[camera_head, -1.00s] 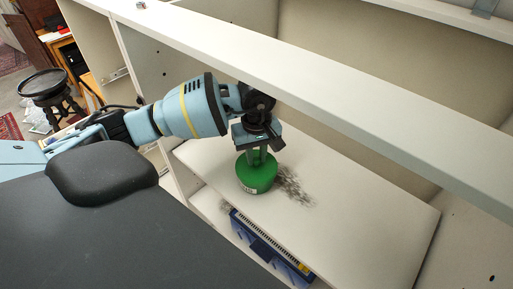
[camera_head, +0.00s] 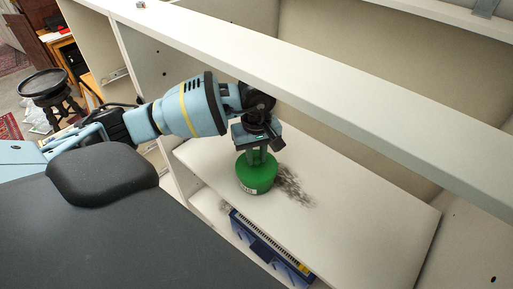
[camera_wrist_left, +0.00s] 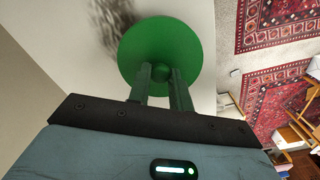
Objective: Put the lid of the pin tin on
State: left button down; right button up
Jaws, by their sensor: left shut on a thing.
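The green pin tin (camera_head: 257,178) stands upright on the pale shelf board, with a small white label low on its front. Its round green lid (camera_wrist_left: 160,45) has a small knob in the middle. My left gripper (camera_head: 257,157) points down over the tin and is shut on the lid's knob; the left wrist view shows the knob between the fingertips (camera_wrist_left: 161,74). In the head view the lid and tin look like one body, with no clear gap. The tin's body is hidden under the lid in the wrist view. My right gripper is not in view.
The shelf board (camera_head: 350,220) is clear to the right of the tin, apart from a dark smudge (camera_head: 295,188) beside it. A cabinet rail (camera_head: 330,85) crosses above, close behind my left wrist. A blue box (camera_head: 265,250) lies below the board's front edge.

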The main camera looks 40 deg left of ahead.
pick_arm(q)
jog(key=shift+f, duration=0.25)
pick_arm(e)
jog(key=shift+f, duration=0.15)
